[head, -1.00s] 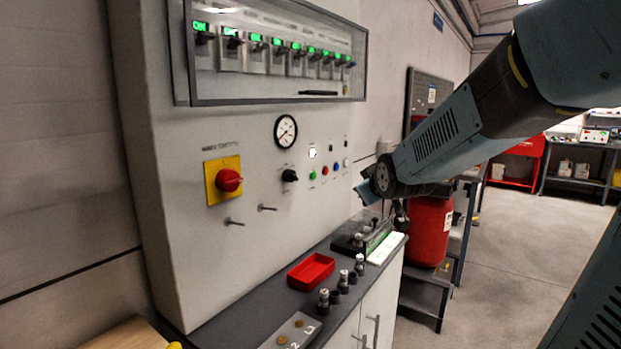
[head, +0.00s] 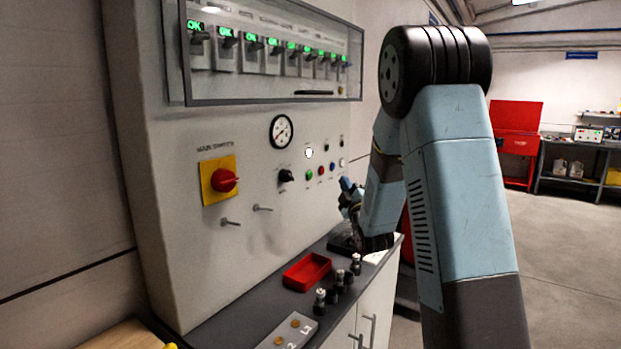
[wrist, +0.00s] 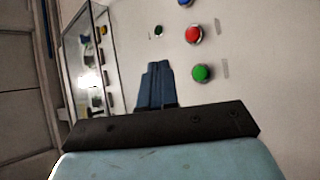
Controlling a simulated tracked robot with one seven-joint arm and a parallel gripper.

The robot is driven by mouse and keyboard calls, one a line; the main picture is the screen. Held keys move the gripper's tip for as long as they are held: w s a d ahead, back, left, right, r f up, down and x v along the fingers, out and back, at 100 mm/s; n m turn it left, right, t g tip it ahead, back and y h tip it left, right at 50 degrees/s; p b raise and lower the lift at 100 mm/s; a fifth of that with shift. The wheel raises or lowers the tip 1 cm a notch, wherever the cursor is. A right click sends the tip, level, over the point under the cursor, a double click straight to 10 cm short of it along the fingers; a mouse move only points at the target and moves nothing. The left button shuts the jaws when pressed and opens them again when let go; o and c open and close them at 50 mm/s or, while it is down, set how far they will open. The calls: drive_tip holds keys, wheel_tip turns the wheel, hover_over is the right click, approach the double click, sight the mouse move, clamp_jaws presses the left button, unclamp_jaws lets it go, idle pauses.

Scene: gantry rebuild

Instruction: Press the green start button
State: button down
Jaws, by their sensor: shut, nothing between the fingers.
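The green button (head: 309,174) is on the white control panel (head: 200,120), left of a red and a blue button. In the wrist view the green button (wrist: 201,73) shows large, just right of my gripper's fingers. My gripper (wrist: 157,68) is shut and empty there, its blue fingers pointing toward the panel. In the head view my gripper (head: 346,186) is low to the right of the buttons, partly hidden by my own arm. The fingers appear apart from the green button.
The red button (wrist: 193,35) and blue button (head: 332,167) sit close by. A black knob (head: 286,175) is left of the green button, and a red main switch (head: 224,180) on a yellow plate is further left. A red tray (head: 307,272) and small fittings lie on the counter below.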

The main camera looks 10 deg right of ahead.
sight(309, 176)
drive_tip(key=shift+f+n+t, duration=0.2)
drive_tip(key=shift+n+t, duration=0.1)
drive_tip(key=shift+w+a, duration=0.1)
drive_tip(key=w+a, duration=0.6)
idle(0.7)
drive_tip(key=shift+w+a, duration=0.1)
idle(1.9)
drive_tip(key=shift+w+a+r, duration=0.1)
drive_tip(key=shift+w+a, duration=0.15)
drive_tip(key=shift+w+a, duration=0.25)
drive_tip(key=shift+a, duration=0.05)
idle(0.9)
drive_tip(key=shift+s+d, duration=0.1)
drive_tip(key=shift+d, duration=0.05)
drive_tip(key=shift+s+d, duration=0.45)
drive_tip(key=shift+s, duration=0.05)
idle(0.5)
